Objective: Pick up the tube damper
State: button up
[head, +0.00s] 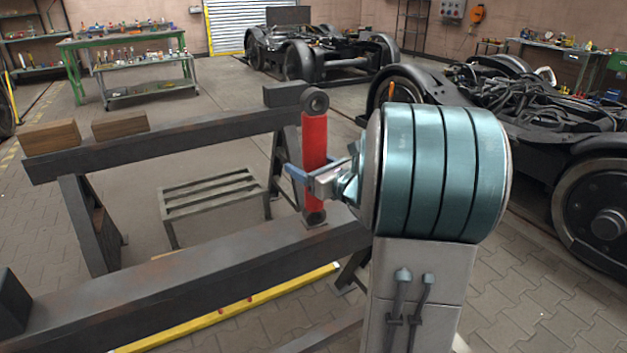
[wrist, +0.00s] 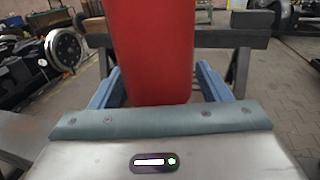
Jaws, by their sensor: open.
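The tube damper (head: 314,145) is a red cylinder with a dark eye at each end. In the head view it looks upright, its lower eye by the front beam and its upper eye by the far beam's end. I cannot tell exactly what it rests on. My gripper (head: 310,172) is at its lower half, with blue fingers spread around it. In the wrist view the red tube (wrist: 153,50) stands between the two open fingers of my gripper (wrist: 158,88). Gaps seem to show beside it. Part of the far finger is hidden in the head view.
A dark front beam (head: 180,275) and a far beam (head: 200,140) with wooden blocks (head: 50,137) flank the damper. A slatted metal stool (head: 208,195) stands between them. A yellow bar (head: 240,308) lies low in front. A bogie (head: 520,110) stands at right. Paved floor is free between.

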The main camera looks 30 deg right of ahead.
grip_shut()
jog(key=shift+r, duration=0.2)
jog(key=shift+r, duration=0.1)
